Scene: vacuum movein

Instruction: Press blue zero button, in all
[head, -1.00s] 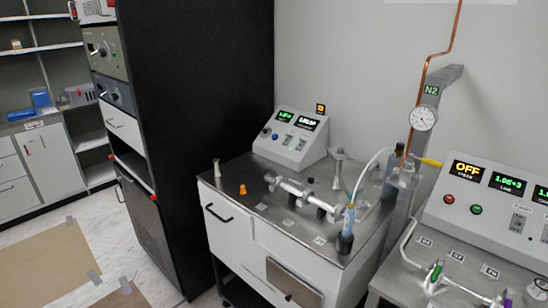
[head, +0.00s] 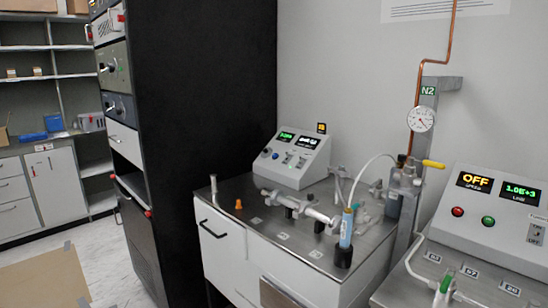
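A small grey control box (head: 300,160) with a sloped face stands at the back of the steel-topped bench in the middle of the head view. Its face has two lit displays, one green (head: 286,136) and one white. A small dark blue button (head: 267,150) sits at the left of the face below the green display, with a paler button (head: 276,155) beside it. Any lettering by the buttons is too small to read. Neither of my grippers is in view, and nothing touches the box.
A larger console (head: 490,215) reading OFF stands on the right bench. A tall black rack (head: 205,130) stands left of the bench. Floor shows at lower left.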

